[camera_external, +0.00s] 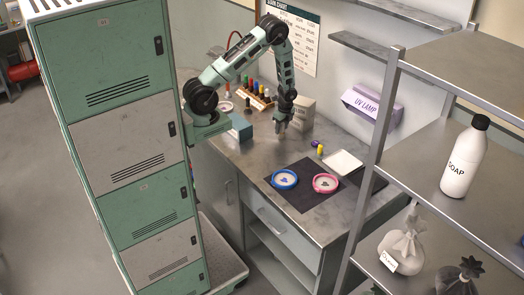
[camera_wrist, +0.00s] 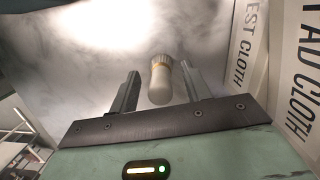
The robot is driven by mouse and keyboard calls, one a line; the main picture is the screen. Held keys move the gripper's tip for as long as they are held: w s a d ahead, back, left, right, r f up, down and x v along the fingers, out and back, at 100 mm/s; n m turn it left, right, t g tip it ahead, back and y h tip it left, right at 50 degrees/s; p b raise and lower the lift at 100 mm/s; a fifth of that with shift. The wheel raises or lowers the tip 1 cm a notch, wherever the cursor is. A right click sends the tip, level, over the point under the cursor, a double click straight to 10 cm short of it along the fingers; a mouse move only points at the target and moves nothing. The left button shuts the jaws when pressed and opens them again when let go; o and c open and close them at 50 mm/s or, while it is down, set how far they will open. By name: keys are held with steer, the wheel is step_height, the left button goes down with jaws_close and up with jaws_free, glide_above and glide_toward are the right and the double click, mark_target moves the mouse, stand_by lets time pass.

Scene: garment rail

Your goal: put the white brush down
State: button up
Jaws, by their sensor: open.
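My gripper (camera_external: 284,125) is low over the metal counter (camera_external: 245,150), near the back wall. In the wrist view my gripper (camera_wrist: 158,88) has its two fingers apart. A short, rounded, pale cream-white piece with a tan band, which seems to be the white brush (camera_wrist: 160,82), stands upright between them. It is closer to the right finger, and a gap shows on its left. Whether it touches the right finger I cannot tell. In the outside view I cannot clearly make out the brush at the fingertips.
A rack of coloured handles (camera_external: 256,97) and a pale cloth box (camera_external: 301,113) stand near my gripper; a teal box (camera_external: 240,128) is left. A dark mat (camera_external: 302,200) holds a blue ring dish (camera_external: 285,179) and a pink one (camera_external: 325,183). A white tray (camera_external: 343,162) lies right.

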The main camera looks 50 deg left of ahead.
jaws_close()
step_height(320, 180, up, 10)
steer(key=shift+r+b, duration=0.1)
steer(key=shift+b, duration=1.1)
